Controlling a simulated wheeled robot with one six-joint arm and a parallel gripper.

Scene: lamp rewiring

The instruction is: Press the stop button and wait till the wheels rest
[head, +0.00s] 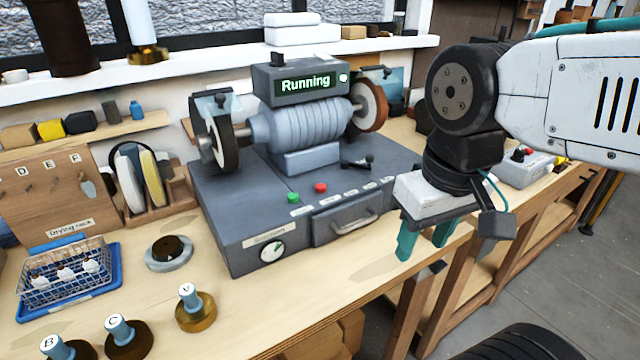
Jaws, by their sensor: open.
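The bench grinder (300,130) stands on a grey cabinet (235,222) on the workbench.
A black lever (357,162) stands behind the red button. A drawer handle (354,225) and a dial (270,250) are on the cabinet front. Another grey box (524,166) lies right.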

